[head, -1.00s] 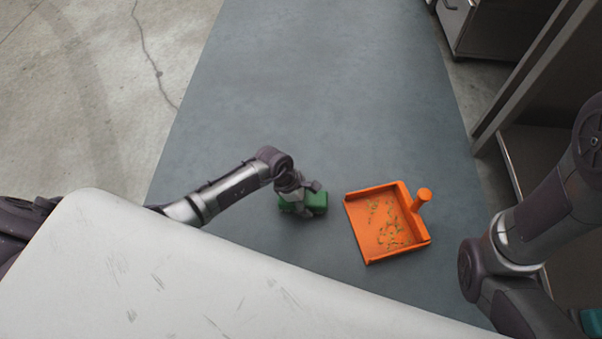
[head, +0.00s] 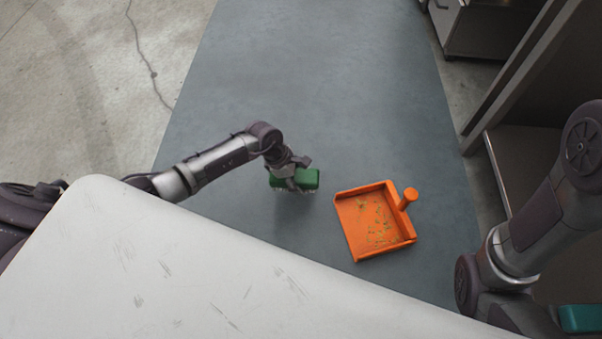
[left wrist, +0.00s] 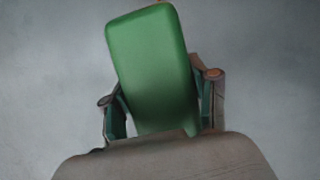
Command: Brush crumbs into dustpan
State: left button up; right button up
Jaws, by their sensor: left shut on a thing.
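An orange dustpan (head: 352,226) lies on the blue-grey floor mat, with its round handle (head: 410,194) at the upper right. Greenish-yellow crumbs (head: 378,232) are scattered inside the pan. My left gripper (head: 290,178) is shut on a green brush (head: 307,178), to the left of the dustpan and apart from it. In the left wrist view the brush's green block (left wrist: 155,65) sits between the two fingers (left wrist: 160,105). The brush seems raised a little above the mat, with pale bristles below.
The blue-grey mat (head: 320,80) is clear above the brush and dustpan. My white body panel covers the lower left. Metal cabinets (head: 490,28) and a dark shelf unit (head: 525,160) stand along the right. Bare concrete (head: 90,90) lies at the left.

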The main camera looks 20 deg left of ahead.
pick_arm(q)
jog(key=shift+r+p, duration=0.65)
jog(key=shift+r, duration=0.6)
